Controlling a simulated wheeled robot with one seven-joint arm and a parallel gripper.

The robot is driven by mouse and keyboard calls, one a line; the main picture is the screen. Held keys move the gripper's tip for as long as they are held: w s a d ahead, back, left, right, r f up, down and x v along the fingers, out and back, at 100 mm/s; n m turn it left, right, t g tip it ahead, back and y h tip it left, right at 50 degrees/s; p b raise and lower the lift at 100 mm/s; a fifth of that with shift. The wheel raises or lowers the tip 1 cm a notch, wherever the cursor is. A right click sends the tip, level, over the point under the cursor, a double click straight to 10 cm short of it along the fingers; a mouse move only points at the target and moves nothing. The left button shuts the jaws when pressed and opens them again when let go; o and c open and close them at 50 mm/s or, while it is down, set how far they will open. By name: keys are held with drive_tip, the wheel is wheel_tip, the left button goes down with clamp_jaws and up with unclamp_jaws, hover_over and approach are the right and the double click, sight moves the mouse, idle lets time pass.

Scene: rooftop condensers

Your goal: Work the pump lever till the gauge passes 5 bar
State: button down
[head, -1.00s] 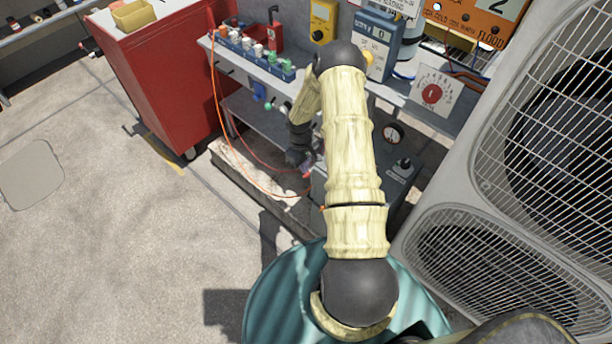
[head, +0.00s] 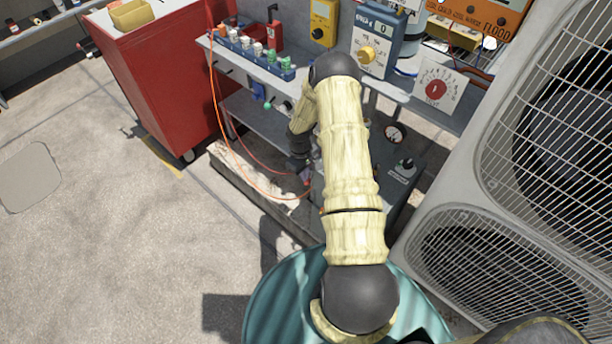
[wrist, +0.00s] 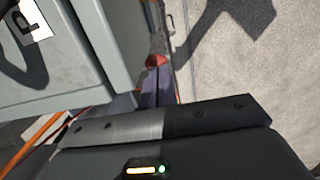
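The gauge (head: 395,134) is a small round white dial on top of a dark grey box (head: 385,185) under the bench; its reading is too small to make out. My gripper (head: 303,174) is low beside the left side of this box, partly hidden by my arm. In the wrist view my gripper's two purple fingers (wrist: 157,85) lie close together with hardly any gap. A red piece (wrist: 156,61) shows right at their tips, perhaps the pump lever's grip; I cannot tell whether it is between them or just beyond. The rest of the lever is not clearly seen.
A grey bench (head: 295,93) carries meters and bottles above the box. An orange hose (head: 217,110) loops down left of my gripper. A red cabinet (head: 165,75) stands left, large condensers (head: 500,270) right. Floor at left is clear.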

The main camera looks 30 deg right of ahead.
drive_tip(key=shift+a, duration=0.1)
drive_tip(key=w, duration=0.2)
drive_tip(key=a+r, duration=0.1)
drive_tip(key=shift+w, duration=0.4)
wheel_tip(320, 180, up, 17)
drive_tip(key=w, duration=0.1)
drive_tip(key=shift+w+a+r, duration=0.2)
drive_tip(key=shift+w+a, duration=0.05)
drive_tip(key=shift+w, duration=0.1)
idle(0.6)
